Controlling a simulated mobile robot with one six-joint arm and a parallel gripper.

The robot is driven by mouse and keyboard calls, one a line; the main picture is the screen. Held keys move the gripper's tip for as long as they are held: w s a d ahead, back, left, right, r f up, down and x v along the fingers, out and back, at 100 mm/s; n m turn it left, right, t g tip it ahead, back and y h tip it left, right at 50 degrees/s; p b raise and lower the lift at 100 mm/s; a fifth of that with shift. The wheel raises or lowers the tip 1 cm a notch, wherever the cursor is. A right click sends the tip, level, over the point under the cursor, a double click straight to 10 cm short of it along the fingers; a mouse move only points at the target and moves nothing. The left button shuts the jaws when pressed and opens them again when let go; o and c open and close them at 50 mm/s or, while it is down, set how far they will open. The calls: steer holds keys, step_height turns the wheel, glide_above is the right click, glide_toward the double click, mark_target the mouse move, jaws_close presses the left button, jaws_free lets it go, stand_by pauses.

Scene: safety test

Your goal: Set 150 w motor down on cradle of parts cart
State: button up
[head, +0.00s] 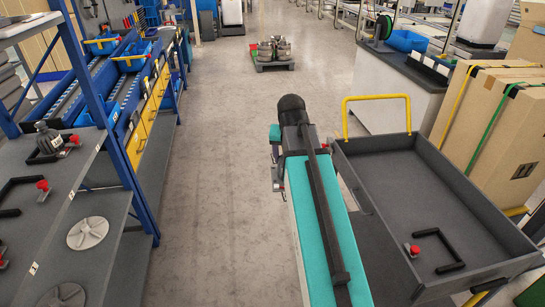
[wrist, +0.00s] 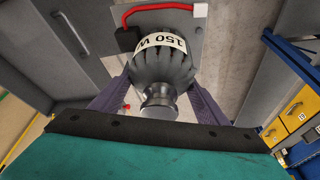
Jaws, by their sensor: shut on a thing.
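The 150 W motor (wrist: 163,65) is dark grey and ribbed, with a white label and a short metal shaft end, in the wrist view. My gripper (wrist: 158,95) is shut on it, with a purple-grey finger on each side. The parts cart (head: 385,160) is a dark grey tray with raised walls at the right. Its cradle (head: 455,250), a black U-shaped rail with a red-knobbed clamp (head: 412,250), lies empty near the tray's front. My arm end is left of the cart.
A yellow handle (head: 376,98) rises at the cart's far end. Cardboard boxes (head: 500,130) stand along its right. A dark shelf (head: 60,215) at left holds another motor (head: 48,139) and empty cradles. A loaded pallet (head: 273,66) stands far ahead; the aisle floor between is clear.

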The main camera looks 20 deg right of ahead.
steer(key=s+d+f+m+g+h, duration=0.1)
steer(key=s+d+f+m, duration=0.3)
steer(key=d, duration=0.5)
steer(key=s+d+f+m+g, duration=0.1)
steer(key=s+d+m, duration=0.1)
steer(key=s+d, duration=0.6)
steer(key=s+d+f+m+g+h, duration=0.1)
steer(key=s+d+f+m, duration=0.2)
steer(key=d, duration=0.8)
steer(key=s+d+f+m+g, duration=0.1)
steer(key=s+d+f+m, duration=0.3)
steer(key=s+d, duration=0.4)
steer(key=s+d+f+m+g, duration=0.1)
steer(key=s+d+f+m, duration=0.2)
steer(key=s+d, duration=0.5)
steer(key=s+m, duration=0.1)
steer(key=s, duration=0.7)
steer(key=shift+s+d+f+p, duration=0.15)
steer(key=shift+s+f+p, duration=0.2)
steer(key=shift+s, duration=0.05)
steer(key=shift+w, duration=0.1)
